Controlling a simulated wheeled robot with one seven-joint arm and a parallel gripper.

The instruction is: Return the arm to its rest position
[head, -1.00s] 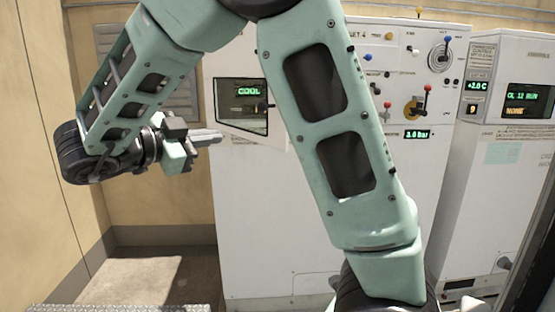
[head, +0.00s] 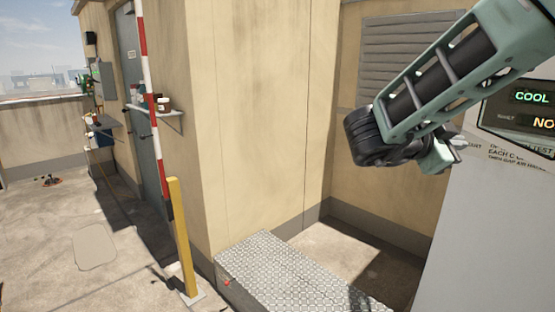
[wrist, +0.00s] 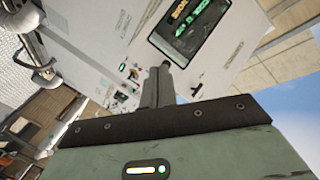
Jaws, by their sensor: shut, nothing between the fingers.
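My arm crosses the upper right of the head view, folded at its dark elbow-like joint. My gripper (head: 460,143) is partly hidden behind the arm, in front of the left edge of the white condenser cabinet (head: 450,220). In the wrist view my gripper's fingers (wrist: 163,72) are together with nothing between them. They point toward the cabinet's white face and its dark display (wrist: 188,25), with a gap I cannot judge.
A red-and-white pole (head: 149,70) and a yellow post (head: 183,235) stand at left. A small wall shelf (head: 172,117) holds jars. A metal tread-plate platform (head: 280,275) lies below the beige wall. Open concrete floor is at far left.

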